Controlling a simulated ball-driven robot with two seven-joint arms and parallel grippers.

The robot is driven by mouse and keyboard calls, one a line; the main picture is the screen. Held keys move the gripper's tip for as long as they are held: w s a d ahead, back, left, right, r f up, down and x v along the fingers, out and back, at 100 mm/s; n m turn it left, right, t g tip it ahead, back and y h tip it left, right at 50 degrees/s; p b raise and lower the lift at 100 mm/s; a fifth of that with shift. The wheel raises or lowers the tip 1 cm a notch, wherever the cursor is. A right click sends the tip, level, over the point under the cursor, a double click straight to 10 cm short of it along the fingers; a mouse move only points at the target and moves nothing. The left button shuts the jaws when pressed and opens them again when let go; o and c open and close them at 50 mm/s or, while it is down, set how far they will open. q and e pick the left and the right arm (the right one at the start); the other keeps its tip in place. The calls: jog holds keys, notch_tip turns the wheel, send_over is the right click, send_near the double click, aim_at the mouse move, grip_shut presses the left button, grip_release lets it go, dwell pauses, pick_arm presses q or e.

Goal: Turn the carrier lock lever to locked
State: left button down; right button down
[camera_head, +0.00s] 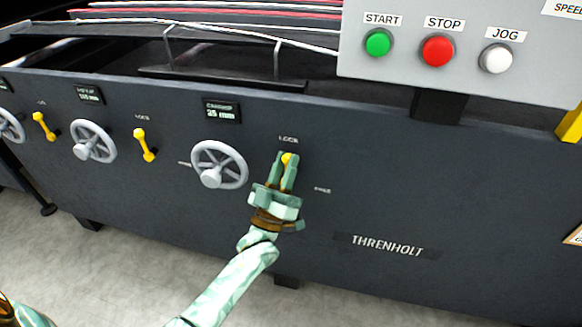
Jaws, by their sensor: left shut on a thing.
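The carrier lock lever (288,158) is yellow and sits on the dark machine panel, under a small label that reads LOCK. Only its upper tip shows; the rest is hidden by my left gripper (286,170). My left gripper is shut on the lever, with one finger on each side of it. The lever's angle is hard to tell behind the fingers. A second label, small and blurred, is to the right of the gripper. My right gripper is not in view.
A grey handwheel (219,165) is close left of my gripper, under a display (221,111). Two more yellow levers (145,145) and other handwheels (93,142) are further left. A control box (460,75) with START, STOP and JOG buttons juts out upper right.

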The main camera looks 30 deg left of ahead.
pick_arm(q)
jog(key=shift+s+a+f+n+y, duration=0.1)
jog(key=shift+a+n+y, duration=0.15)
jog(key=shift+n+y, duration=0.7)
jog(key=shift+n, duration=0.25)
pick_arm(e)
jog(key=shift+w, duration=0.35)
pick_arm(q)
jog(key=c, duration=1.5)
grip_release()
jog(key=shift+a, duration=0.1)
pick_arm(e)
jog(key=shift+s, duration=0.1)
